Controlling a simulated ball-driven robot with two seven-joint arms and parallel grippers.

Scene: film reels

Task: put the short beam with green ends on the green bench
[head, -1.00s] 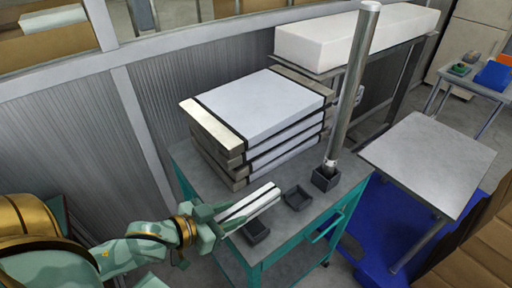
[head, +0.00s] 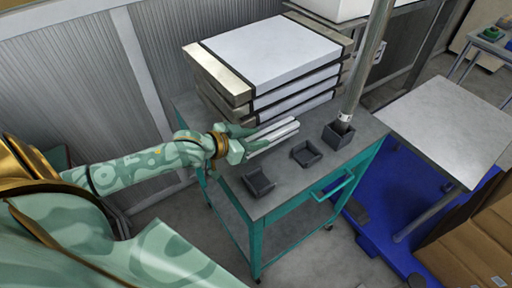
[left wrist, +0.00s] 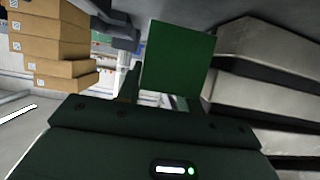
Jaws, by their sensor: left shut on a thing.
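The green bench (head: 262,205) has a green frame and a grey top. My left gripper (head: 240,143) is over its left side, in front of the panel stack. It is shut on the short beam (head: 275,137), whose pale silver length sticks out to the right above the bench top. The part inside the fingers is hidden. I cannot tell how far it is above the top. In the left wrist view a flat green square (left wrist: 178,58), apparently a beam end, stands just beyond the dark gripper body. My right gripper is not in view.
A stack of white panels with metal ends (head: 270,52) fills the bench's back. Dark square sockets stand in front: left (head: 259,183), middle (head: 306,153), and right (head: 338,135), which holds a tall metal pole (head: 368,65). A grey table (head: 445,125) stands right, beside cardboard boxes (head: 470,235).

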